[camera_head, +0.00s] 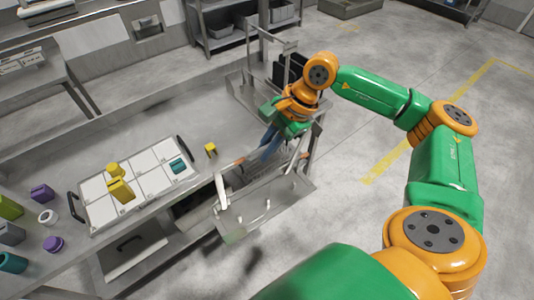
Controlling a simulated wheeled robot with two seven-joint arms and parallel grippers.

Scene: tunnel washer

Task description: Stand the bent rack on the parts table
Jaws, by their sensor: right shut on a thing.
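My right gripper (270,156) reaches down from the upper right to the end of the long metal counter, above a shallow metal tray. It is shut on a grey metal piece (242,177), which looks like the bent rack. The gripper and the metal frame around it hide much of this piece, so its bend and tilt are not clear. The parts table (120,130) appears to be the long grey counter at the left. My left gripper is out of view.
A white compartment tray (150,180) with black handles holds yellow and teal parts. A small yellow block (211,150) lies to its right. Purple, green, grey and teal parts crowd the left edge. A metal tray (264,206) juts out below the gripper. The floor at right is open.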

